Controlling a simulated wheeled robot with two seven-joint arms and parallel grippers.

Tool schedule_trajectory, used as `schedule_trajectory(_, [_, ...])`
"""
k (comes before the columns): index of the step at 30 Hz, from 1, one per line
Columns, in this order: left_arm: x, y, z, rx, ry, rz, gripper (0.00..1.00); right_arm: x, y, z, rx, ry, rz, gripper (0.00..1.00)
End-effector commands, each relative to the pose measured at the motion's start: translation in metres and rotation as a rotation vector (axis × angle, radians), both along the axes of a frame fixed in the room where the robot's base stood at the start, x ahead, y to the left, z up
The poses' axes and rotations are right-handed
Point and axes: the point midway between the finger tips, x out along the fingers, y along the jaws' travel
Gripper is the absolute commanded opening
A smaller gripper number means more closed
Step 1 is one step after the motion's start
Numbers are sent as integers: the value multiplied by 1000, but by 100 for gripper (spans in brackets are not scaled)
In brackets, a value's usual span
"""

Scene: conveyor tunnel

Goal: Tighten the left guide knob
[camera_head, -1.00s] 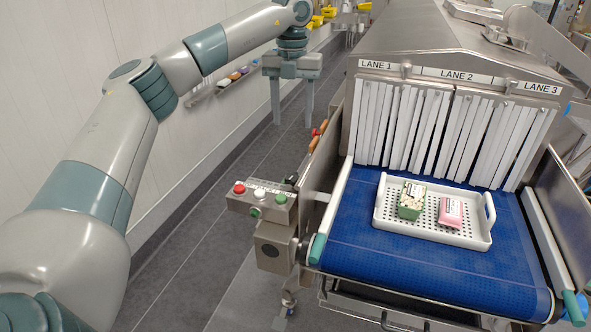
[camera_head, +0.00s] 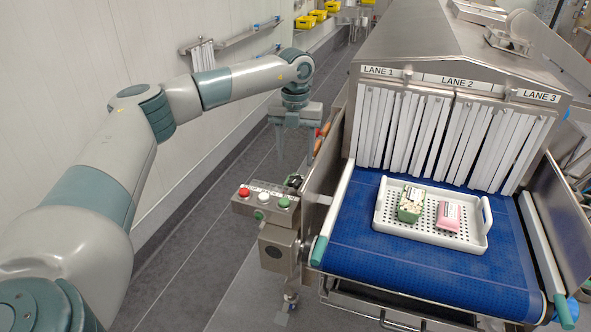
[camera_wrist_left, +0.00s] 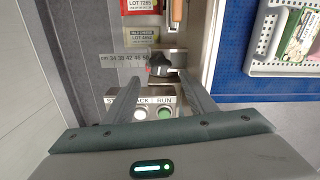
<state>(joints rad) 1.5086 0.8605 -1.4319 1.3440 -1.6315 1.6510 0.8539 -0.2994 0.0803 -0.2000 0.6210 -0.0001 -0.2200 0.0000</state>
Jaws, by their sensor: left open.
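The left guide knob (camera_wrist_left: 160,68) is black with a red mark. In the left wrist view it sits beside a numbered scale (camera_wrist_left: 122,60). In the head view the dark knob (camera_head: 294,181) shows small behind the control box, left of the belt. My left gripper (camera_head: 295,156) points down above the knob area. In the left wrist view its open fingers (camera_wrist_left: 160,82) appear either side of the knob, with nothing between them that I can see held. Whether they are down at its height I cannot tell. My right gripper is not in view.
A control box (camera_head: 265,196) with red, white and green buttons stands just in front of the knob. The blue belt (camera_head: 420,275) carries a white tray (camera_head: 450,238) with two packs. White strip curtains (camera_head: 455,135) hang at the tunnel mouth. Floor is clear at left.

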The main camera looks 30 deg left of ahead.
Motion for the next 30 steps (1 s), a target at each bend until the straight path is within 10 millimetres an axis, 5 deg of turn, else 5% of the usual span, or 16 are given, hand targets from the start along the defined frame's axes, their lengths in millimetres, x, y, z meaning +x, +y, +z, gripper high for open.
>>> schedule_trajectory(12, [-1, 0, -62, 0, 3, 0, 51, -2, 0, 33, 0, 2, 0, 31])
schedule_trajectory(27, [0, 0, -76, 0, 0, 0, 51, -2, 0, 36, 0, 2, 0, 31])
schedule_trajectory(30, [0, 0, -75, 0, 0, 0, 28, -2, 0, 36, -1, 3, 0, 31])
